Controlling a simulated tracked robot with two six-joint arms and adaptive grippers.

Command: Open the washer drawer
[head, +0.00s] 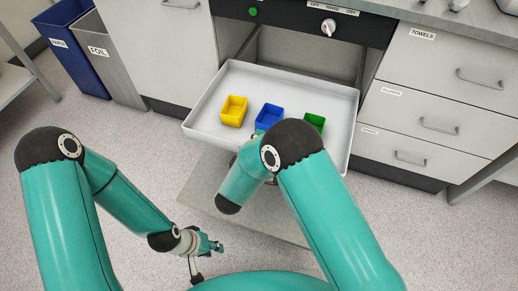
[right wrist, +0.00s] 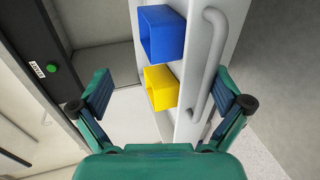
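The washer drawer (head: 205,127) is a wide white tray, pulled well out from under the dark control panel in the head view. Its front is partly hidden behind my right arm. In the right wrist view the drawer front (right wrist: 196,75) runs between the fingers of my right gripper (right wrist: 163,90), with its grey bar handle (right wrist: 207,75) on the outer side, near the right finger. The right gripper is open; its fingers stand apart, and I see no clear contact with the handle. My left gripper (head: 206,260) is open and empty, low over the floor, away from the drawer.
A yellow box (head: 233,111), a blue box (head: 269,117) and a green box (head: 314,122) sit in the drawer. The control panel (head: 300,18) has a green button and a knob. Closed drawers (head: 430,105) stand right; blue and grey bins (head: 75,50) stand left.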

